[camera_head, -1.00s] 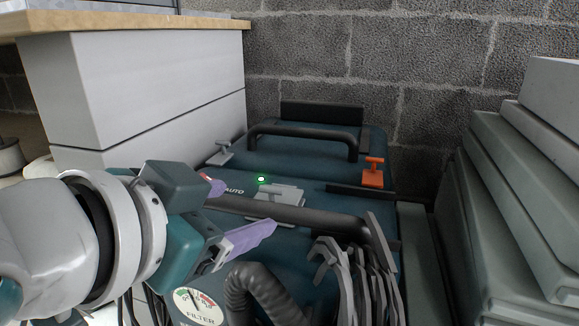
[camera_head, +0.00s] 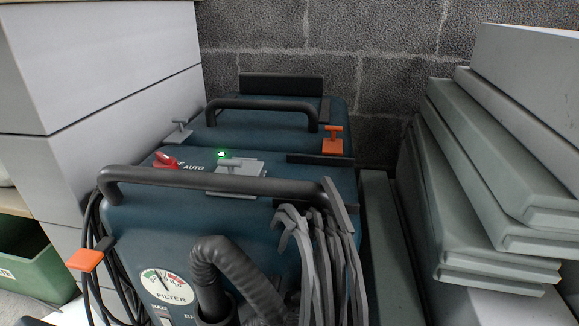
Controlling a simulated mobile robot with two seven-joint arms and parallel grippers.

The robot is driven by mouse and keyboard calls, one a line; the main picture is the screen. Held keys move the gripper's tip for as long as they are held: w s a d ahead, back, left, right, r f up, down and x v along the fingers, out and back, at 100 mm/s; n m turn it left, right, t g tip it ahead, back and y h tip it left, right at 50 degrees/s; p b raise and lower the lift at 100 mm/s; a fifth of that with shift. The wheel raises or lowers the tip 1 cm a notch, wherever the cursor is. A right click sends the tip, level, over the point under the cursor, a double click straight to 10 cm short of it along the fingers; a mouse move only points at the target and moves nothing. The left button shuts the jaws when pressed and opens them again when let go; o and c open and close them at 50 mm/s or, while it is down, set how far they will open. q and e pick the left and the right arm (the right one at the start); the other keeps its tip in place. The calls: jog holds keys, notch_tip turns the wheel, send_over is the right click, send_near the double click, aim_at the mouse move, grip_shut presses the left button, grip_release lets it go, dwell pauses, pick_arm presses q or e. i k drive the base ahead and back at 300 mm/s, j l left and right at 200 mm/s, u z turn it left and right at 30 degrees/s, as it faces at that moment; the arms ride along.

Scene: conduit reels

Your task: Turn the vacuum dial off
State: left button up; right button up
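A teal vacuum (camera_head: 250,232) with black handles stands in the middle of the head view. Its small red dial (camera_head: 165,160) sits on the top at the left, just behind the front handle (camera_head: 220,184). The word AUTO shows to the right of the dial, and any other lettering by it is hidden or too small to read. A green light (camera_head: 221,155) glows on the top near AUTO. Neither of my grippers is in view.
A grey ribbed hose (camera_head: 222,262) and hanging grey straps (camera_head: 325,255) cover part of the vacuum's front. Stacked grey panels (camera_head: 500,150) stand on the right, with a block wall behind.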

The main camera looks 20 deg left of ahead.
aim_at(163, 160)
jog(key=k+l+u, duration=0.1)
jog(key=u, duration=0.85)
